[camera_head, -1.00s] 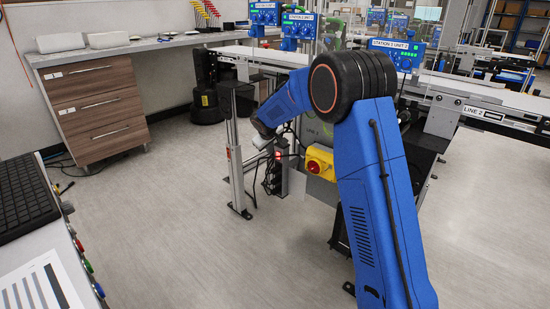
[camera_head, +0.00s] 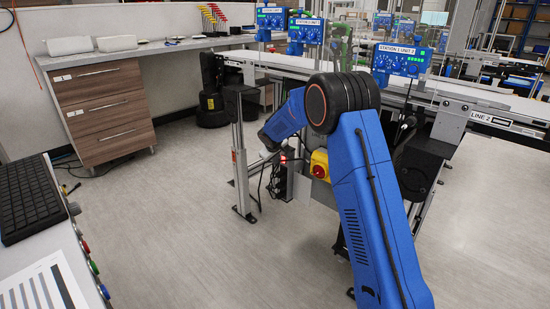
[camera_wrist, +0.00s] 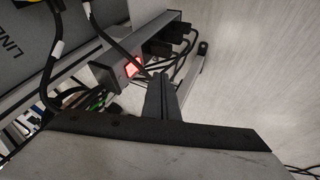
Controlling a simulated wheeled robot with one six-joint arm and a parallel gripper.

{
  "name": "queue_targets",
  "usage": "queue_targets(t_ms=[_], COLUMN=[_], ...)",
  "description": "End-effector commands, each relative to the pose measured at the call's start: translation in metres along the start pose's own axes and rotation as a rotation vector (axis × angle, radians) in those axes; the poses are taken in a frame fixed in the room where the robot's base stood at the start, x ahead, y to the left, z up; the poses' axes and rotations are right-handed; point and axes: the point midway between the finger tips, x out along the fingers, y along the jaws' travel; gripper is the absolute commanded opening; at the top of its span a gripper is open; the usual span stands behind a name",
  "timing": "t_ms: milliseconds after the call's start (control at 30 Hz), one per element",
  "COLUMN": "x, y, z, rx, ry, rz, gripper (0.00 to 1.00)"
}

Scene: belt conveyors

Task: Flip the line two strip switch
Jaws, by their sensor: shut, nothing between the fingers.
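The power strip (camera_wrist: 105,76) runs diagonally in the wrist view, with a red lit rocker switch (camera_wrist: 132,66) near its end and black plugs along it. My gripper (camera_wrist: 157,78) is shut and empty. Its fingertips are just to the lower right of the switch in the picture; I cannot tell whether they touch the strip. In the head view the strip's red light (camera_head: 283,158) shows low beside the conveyor leg, just past the end of my blue arm. My fingertips are too small to make out there.
A yellow box with a red knob (camera_head: 319,165) is right of the strip. A grey upright post (camera_head: 240,170) stands at its left. Black cables (camera_wrist: 183,62) hang around the plugs. The floor in front is clear.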

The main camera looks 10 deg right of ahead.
Motion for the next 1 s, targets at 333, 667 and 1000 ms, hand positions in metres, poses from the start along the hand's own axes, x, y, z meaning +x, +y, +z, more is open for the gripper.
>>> queue_targets(t_ms=[333, 667, 1000], x=[0.042, 0.049, 0.053], y=[0.022, 0.034, 0.037], z=[0.002, 0.002, 0.003], rx=[0.002, 0.001, 0.001], ry=[-0.001, 0.0, 0.0], rz=[0.0, 0.0, 0.0], gripper=[0.0, 0.0, 0.0])
